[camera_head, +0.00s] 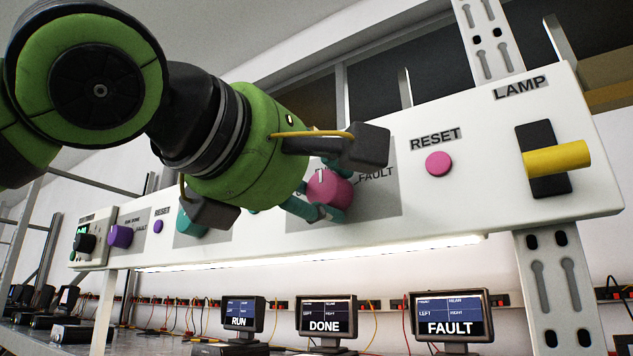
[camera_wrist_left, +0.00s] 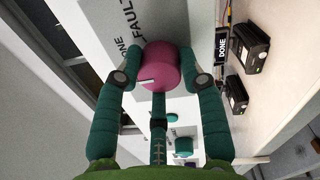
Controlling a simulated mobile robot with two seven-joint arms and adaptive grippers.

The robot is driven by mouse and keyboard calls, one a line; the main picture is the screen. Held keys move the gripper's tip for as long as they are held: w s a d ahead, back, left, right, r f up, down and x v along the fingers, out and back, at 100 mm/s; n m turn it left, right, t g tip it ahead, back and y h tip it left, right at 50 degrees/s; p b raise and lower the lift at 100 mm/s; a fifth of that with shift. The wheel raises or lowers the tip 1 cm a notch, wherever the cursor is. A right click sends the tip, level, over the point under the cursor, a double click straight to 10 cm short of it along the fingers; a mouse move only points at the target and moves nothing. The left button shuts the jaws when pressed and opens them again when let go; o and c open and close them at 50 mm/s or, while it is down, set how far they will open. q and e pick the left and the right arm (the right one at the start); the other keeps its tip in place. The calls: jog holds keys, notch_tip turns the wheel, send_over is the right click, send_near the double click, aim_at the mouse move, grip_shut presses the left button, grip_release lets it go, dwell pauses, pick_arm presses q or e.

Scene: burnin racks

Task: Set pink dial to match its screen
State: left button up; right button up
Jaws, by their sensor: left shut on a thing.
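The pink dial (camera_head: 329,188) sits on a grey plate of the white panel. My left gripper (camera_head: 322,205) is closed around it, partly hiding it and its labels; FAULT shows at its right. In the left wrist view, the pink dial (camera_wrist_left: 160,67) lies between both fingertips of the left gripper (camera_wrist_left: 161,76), which touch its sides. Its white mark points left in that view, below the words DONE and FAULT. In the head view the mark is near the top. Below the panel, the screens read RUN (camera_head: 241,315), DONE (camera_head: 326,316) and FAULT (camera_head: 448,315).
A pink reset button (camera_head: 439,163) and a yellow lamp lever (camera_head: 556,160) are to the right. A teal dial (camera_head: 188,222), partly hidden, and a purple dial (camera_head: 120,236) are to the left. The space before the panel's right part is clear.

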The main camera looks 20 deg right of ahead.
pick_arm(q)
jog(key=shift+a+r, duration=0.1)
jog(key=shift+r, duration=0.15)
jog(key=o, duration=1.1)
jog(key=shift+o, duration=0.2)
jog(key=shift+d+f, duration=0.1)
jog(key=shift+d, duration=0.15)
jog(key=shift+f, duration=0.1)
jog(key=shift+s+a, duration=0.1)
jog(key=shift+a, duration=0.1)
jog(key=v, duration=1.1)
jog(key=shift+s+a, duration=0.15)
jog(key=shift+a, duration=0.05)
jog(key=shift+f, duration=0.1)
